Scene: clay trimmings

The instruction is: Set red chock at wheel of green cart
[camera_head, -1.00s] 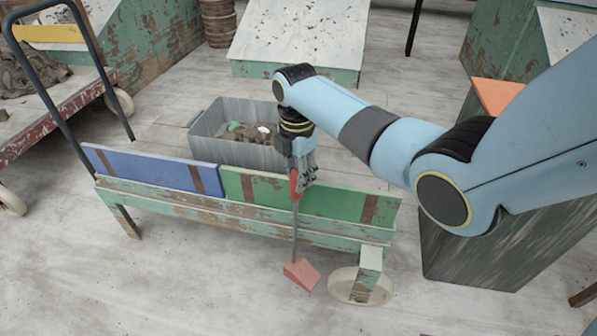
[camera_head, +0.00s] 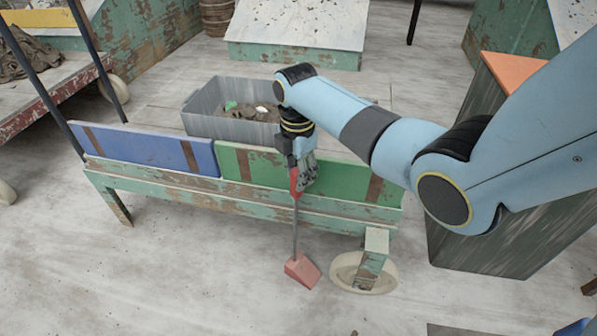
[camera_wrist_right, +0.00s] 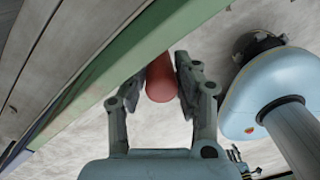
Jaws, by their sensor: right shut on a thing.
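The red chock (camera_head: 302,270) is a wedge on the lower end of a thin grey rod, low at the floor just left of the cart's pale wheel (camera_head: 340,276). A small gap shows between them; whether the chock touches the floor I cannot tell. My right gripper (camera_head: 298,180) is shut on the red grip at the rod's top, in front of the green side panel (camera_head: 335,178) of the green cart (camera_head: 220,197). In the right wrist view the red grip (camera_wrist_right: 160,80) sits between both fingers, beside the panel's edge. My left gripper is out of view.
A blue panel (camera_head: 150,149) forms the cart's left side. A grey bin (camera_head: 205,122) with clay scraps stands behind the panels. A dark box with an orange top (camera_head: 512,70) stands right of the cart. The floor in front is mostly clear.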

